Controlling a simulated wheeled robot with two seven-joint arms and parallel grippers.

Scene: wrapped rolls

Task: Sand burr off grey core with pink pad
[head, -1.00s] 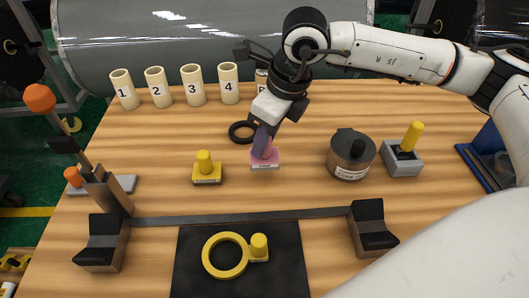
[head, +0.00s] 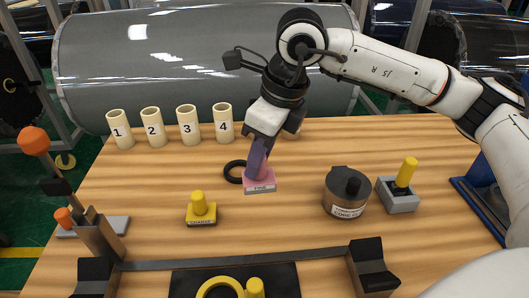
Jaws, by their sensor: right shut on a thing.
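My right gripper (head: 260,160) is shut on the pink pad (head: 260,182), whose front label reads "FINE". The pad appears to hang level, a little above the wooden table. It partly covers the right side of a small black ring (head: 234,171). My left gripper is not in view.
A yellow block (head: 201,212) labelled "COARSE" stands left of the pad. A round lidded can (head: 347,193) and a grey block with a yellow handle (head: 398,198) stand right. Numbered cream tubes (head: 187,126) line the back. A dark bar (head: 235,258) crosses the front.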

